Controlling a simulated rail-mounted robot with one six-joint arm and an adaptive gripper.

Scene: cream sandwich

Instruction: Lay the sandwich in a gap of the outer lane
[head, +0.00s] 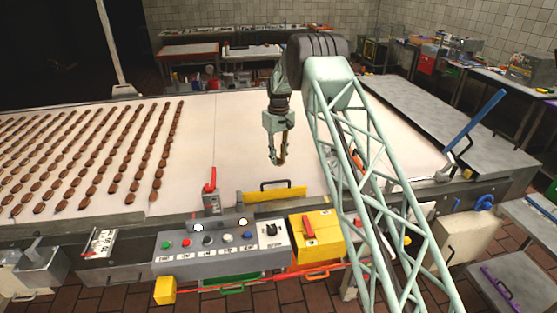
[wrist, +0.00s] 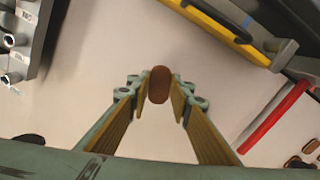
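A small brown sandwich (wrist: 160,84) is between the fingertips of my gripper (wrist: 160,92) in the wrist view, with a finger close against each side. My gripper (head: 278,161) hangs above the bare middle of the pale belt (head: 235,135) in the head view; the held sandwich is too small to make out clearly there. Several lanes of brown sandwiches (head: 92,160) lie on the belt to the left of my gripper. The rightmost lane (head: 166,150) is the closest to it. Part of a few sandwiches (wrist: 298,163) shows at the wrist view's lower right corner.
A control panel (head: 222,247) with buttons and a yellow box (head: 318,239) stand along the belt's front edge. A red-handled lever (head: 210,182) and a yellow bar (head: 274,194) rise at that edge. The belt between the lanes and my gripper is clear.

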